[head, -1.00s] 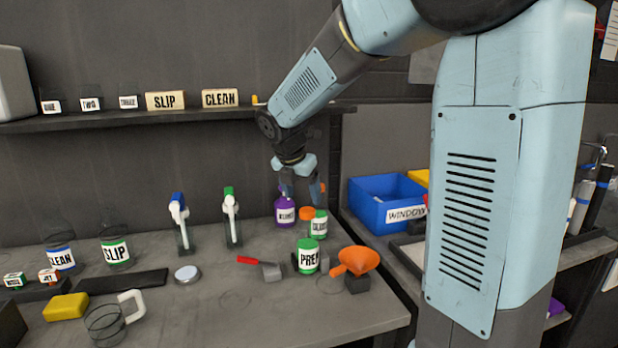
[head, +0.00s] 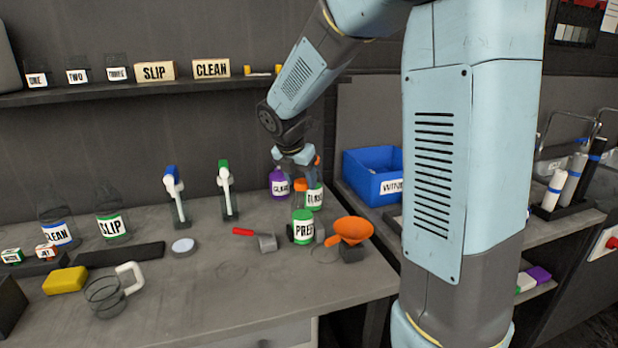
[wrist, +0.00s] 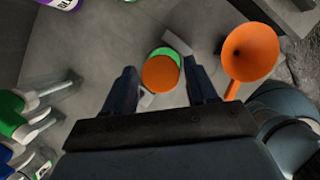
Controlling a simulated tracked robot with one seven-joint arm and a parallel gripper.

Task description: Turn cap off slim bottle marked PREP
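My gripper (wrist: 162,80) is open, with one dark finger on each side of the cap and visible gaps between. In the head view my gripper (head: 297,168) is above and near the cap. Its fingertips are hard to make out there, and contact cannot be told.
An orange funnel (head: 352,230) stands close right of the bottle. Another green-labelled bottle (head: 314,197) and a purple bottle (head: 279,184) stand behind. A red-handled scraper (head: 262,240) lies left. A blue bin (head: 372,178) is further right.

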